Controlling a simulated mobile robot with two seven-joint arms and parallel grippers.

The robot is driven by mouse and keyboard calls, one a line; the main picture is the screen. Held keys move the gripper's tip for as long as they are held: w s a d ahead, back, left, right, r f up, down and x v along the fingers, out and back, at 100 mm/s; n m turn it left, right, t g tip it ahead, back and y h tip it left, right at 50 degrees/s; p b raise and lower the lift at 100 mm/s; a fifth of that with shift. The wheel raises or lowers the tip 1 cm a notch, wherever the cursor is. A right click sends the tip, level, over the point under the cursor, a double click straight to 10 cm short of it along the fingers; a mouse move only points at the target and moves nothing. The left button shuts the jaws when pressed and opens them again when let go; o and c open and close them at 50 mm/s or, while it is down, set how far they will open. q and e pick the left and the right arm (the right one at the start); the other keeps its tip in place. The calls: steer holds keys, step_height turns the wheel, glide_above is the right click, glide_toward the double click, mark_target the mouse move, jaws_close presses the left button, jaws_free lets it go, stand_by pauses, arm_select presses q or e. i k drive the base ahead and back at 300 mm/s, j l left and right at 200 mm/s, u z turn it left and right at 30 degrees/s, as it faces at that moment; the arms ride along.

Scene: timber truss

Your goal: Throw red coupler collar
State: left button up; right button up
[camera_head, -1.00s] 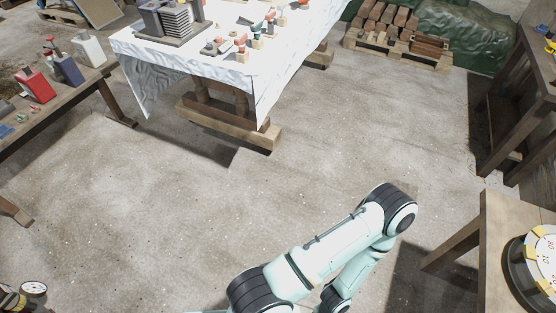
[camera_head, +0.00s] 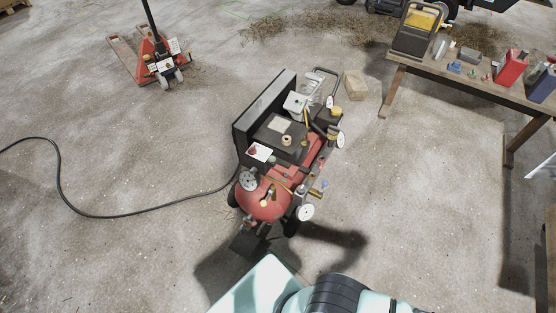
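A red air compressor (camera_head: 262,203) stands on the floor in the middle of the head view. It has a black motor housing, several white-faced gauges and small brass and blue fittings (camera_head: 318,188) along its right side. A coupler collar is too small to make out among these fittings. A black hose (camera_head: 100,215) runs from the compressor's left side across the floor. Neither gripper is in view; only pale green and black parts of my own body show at the bottom edge, nearer than the compressor.
A workbench (camera_head: 470,84) with a yellow-and-black case (camera_head: 416,30) and red and blue containers stands at upper right. A red pallet jack (camera_head: 128,65) is at upper left. A small block (camera_head: 355,84) lies behind the compressor.

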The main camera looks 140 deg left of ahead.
mark_target(321, 167)
steer(key=u, duration=4.7)
steer(key=i+l+u, duration=0.1)
steer(key=u, duration=0.35)
steer(key=i+l+u, duration=0.1)
steer(key=l+u, duration=0.15)
steer(key=u, duration=0.25)
steer(key=l+u, duration=0.2)
steer(key=u, duration=0.25)
steer(key=l+u, duration=0.35)
steer(key=l, duration=0.15)
steer(key=l+u, duration=0.35)
steer(key=l, duration=0.7)
steer(key=k+l+u, duration=0.1)
steer(key=l, duration=0.4)
steer(key=k+l, duration=0.1)
steer(key=l, duration=0.4)
steer(key=k+l+u, duration=0.1)
steer(key=l, duration=0.4)
